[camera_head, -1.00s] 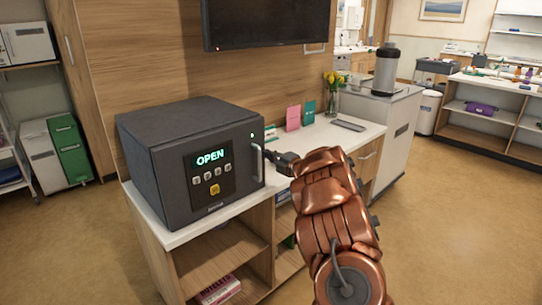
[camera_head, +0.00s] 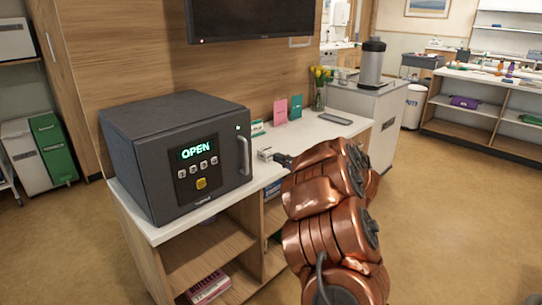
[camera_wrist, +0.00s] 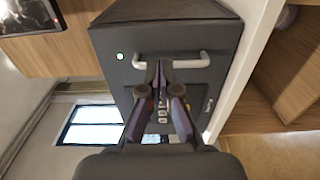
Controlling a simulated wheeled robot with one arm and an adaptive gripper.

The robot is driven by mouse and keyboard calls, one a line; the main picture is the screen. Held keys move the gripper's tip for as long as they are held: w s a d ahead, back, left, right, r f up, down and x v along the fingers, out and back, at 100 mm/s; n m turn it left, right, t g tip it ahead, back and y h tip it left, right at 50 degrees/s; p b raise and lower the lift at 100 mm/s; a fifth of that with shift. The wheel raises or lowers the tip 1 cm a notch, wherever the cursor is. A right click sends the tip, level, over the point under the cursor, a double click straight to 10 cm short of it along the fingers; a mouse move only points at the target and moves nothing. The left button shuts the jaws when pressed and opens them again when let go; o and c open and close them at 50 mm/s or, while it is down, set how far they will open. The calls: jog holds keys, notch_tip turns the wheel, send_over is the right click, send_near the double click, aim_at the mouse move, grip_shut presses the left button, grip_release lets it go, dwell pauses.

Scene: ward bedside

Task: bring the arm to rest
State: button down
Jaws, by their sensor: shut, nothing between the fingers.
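My copper-coloured arm reaches in from the lower right in the head view. My gripper (camera_head: 270,156) is just right of the dark grey safe-like box (camera_head: 172,110), above the counter, apart from its handle. In the wrist view my gripper's fingers (camera_wrist: 161,66) come together with nothing between them. Behind them are the dark front face and the light bar handle (camera_wrist: 186,61). The handle also shows in the head view (camera_head: 244,158). The box's display (camera_head: 197,148) reads OPEN. Its door looks about flush; I cannot tell whether it is slightly ajar.
The box stands on a white counter (camera_head: 150,231) with open shelves below. Pink (camera_head: 280,112) and teal cards (camera_head: 296,107), a flower vase (camera_head: 319,97) and a flat grey object (camera_head: 335,119) stand further back. A grey cabinet (camera_head: 385,125) adjoins. The floor at right is clear.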

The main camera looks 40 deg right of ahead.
jog(key=shift+s+f, duration=0.1)
jog(key=shift+s, duration=0.95)
